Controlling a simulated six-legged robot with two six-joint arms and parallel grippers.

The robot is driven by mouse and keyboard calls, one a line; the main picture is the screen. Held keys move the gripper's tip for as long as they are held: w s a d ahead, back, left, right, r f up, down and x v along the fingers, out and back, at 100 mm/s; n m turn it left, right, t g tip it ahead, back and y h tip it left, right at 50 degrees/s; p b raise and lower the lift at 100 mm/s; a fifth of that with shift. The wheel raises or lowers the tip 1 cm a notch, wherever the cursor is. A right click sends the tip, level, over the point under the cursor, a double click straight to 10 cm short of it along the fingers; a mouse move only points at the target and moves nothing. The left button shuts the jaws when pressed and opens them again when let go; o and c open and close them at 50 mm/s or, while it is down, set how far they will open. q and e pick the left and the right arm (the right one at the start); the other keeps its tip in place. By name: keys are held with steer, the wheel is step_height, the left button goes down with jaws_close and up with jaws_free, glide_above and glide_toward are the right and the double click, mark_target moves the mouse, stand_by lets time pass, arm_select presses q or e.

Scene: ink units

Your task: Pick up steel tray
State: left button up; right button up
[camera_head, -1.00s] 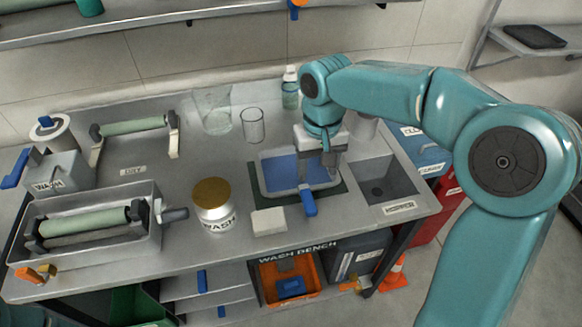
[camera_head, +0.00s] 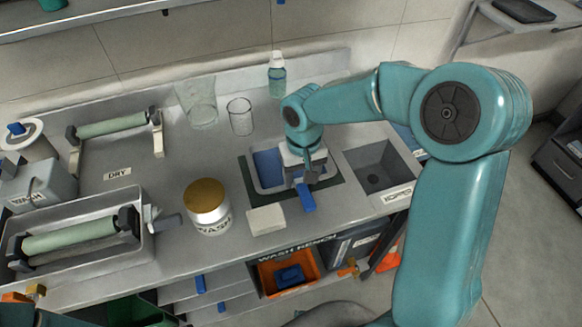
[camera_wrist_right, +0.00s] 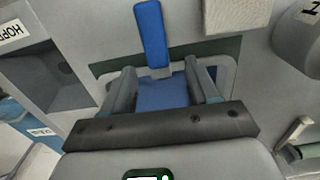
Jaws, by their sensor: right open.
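A shallow steel tray (camera_head: 268,193) with a blue inside lies on a dark green mat (camera_head: 332,188) on the bench. A blue handle (camera_head: 306,197) sticks out at its front edge. The handle also shows upright in the right wrist view (camera_wrist_right: 152,35). My right gripper (camera_head: 307,178) is over the tray's front right part, pointing down. In the right wrist view its two fingers (camera_wrist_right: 160,72) are apart, with the blue inside and the handle's base between them. I cannot tell whether they touch the tray. My left gripper is not in view.
A grey sink (camera_head: 376,172) lies to the right of the mat. A white block (camera_head: 266,220) and a gold-lidded jar (camera_head: 208,205) stand to the left and front. Clear glass vessels (camera_head: 240,117) and a bottle (camera_head: 277,75) stand behind. A roller tray (camera_head: 80,260) is far left.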

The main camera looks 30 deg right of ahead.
mark_target(302, 186)
steer(key=shift+s+d+f, duration=0.1)
steer(key=shift+s+f, duration=0.15)
steer(key=shift+f, duration=0.3)
step_height(302, 186, down, 5)
steer(key=shift+r+p, duration=0.1)
steer(key=shift+p, duration=0.3)
steer(key=shift+c, duration=0.3)
steer(key=c, duration=1)
